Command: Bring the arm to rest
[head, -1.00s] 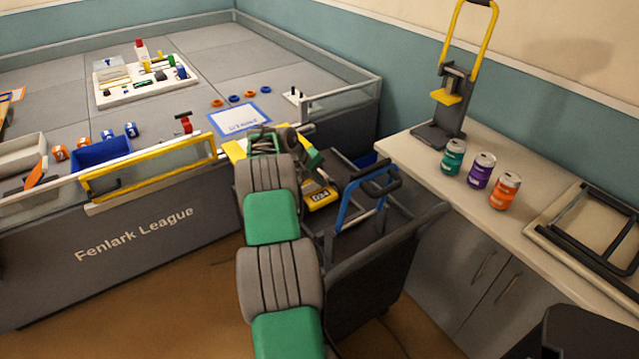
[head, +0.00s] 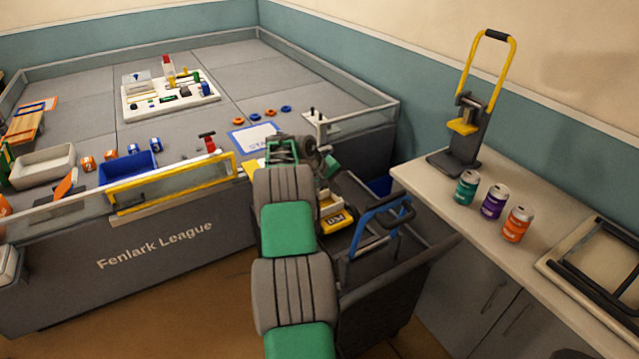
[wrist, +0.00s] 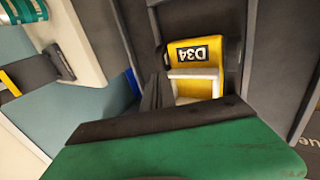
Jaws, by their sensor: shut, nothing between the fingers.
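My arm reaches up the middle of the head view, with its green and grey links over the floor beside the arena. Its far end is folded, and my gripper lies near the dark cart, partly hidden by my own links. In the wrist view my gripper (wrist: 156,92) shows as dark fingers beyond a green housing. The fingers are together with nothing between them. A yellow piece labelled D34 (wrist: 192,52) appears just beyond them; it also shows in the cart in the head view (head: 336,221). I cannot tell the gap between it and the fingers.
The dark cart (head: 385,310) with a blue-framed handle (head: 372,228) is right of my arm. The arena wall (head: 160,250) is on the left. A counter (head: 425,190) at right holds three cans (head: 493,202), a yellow-handled press (head: 465,125) and a black frame (head: 600,262).

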